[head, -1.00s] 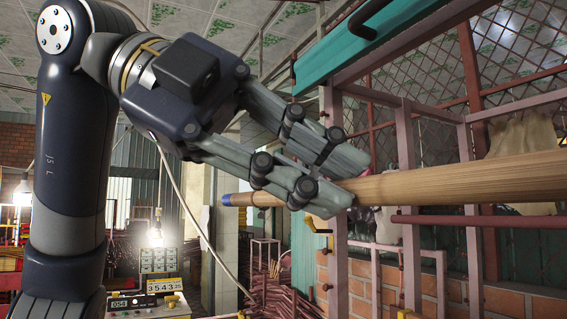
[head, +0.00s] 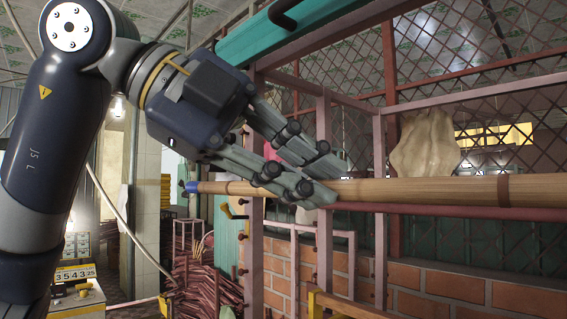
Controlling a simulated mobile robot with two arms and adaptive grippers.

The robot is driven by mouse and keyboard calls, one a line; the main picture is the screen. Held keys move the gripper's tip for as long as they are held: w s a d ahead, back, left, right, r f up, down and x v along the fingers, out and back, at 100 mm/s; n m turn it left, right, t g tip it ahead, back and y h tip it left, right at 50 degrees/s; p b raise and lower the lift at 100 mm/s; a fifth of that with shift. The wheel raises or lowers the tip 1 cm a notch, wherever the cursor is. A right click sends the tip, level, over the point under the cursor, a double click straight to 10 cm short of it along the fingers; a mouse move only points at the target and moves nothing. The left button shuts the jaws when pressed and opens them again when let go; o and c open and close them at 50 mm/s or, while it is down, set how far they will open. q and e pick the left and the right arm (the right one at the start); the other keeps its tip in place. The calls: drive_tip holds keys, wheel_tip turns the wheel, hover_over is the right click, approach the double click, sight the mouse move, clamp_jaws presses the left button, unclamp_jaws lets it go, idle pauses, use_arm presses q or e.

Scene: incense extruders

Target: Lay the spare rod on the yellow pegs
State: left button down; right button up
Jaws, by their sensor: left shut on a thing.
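A long tan wooden rod (head: 430,190) with a blue left end (head: 192,187) runs across the head view and leaves it at the right. My left gripper (head: 322,182) is shut on it, with the fingers on either side of the rod. A yellow peg (head: 236,214) with an upturned tip sticks out from the pink rack at the left, a little below the rod in the picture. I cannot tell whether rod and peg touch. Any other peg for the rod is not clear. My right gripper is not in view.
The pink rack (head: 325,230) with dark red mesh stands behind the rod. A dark red bar (head: 460,212) runs just below the rod. A yellow piece (head: 350,306) shows at the lower edge. A pale sack (head: 424,145) hangs behind. Reddish sticks (head: 205,280) are heaped at lower left.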

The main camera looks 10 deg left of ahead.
use_arm(q)
drive_tip(key=shift+w+d+r+p, duration=0.1)
drive_tip(key=shift+w+d+p, duration=0.35)
drive_tip(key=shift+w+d, duration=0.55)
drive_tip(key=w+d+f+b, duration=0.1)
drive_tip(key=w+d+f, duration=0.2)
drive_tip(key=w+f, duration=0.1)
drive_tip(key=shift+w, duration=0.4)
drive_tip(key=c, duration=1.4)
unclamp_jaws()
drive_tip(key=o, duration=0.3)
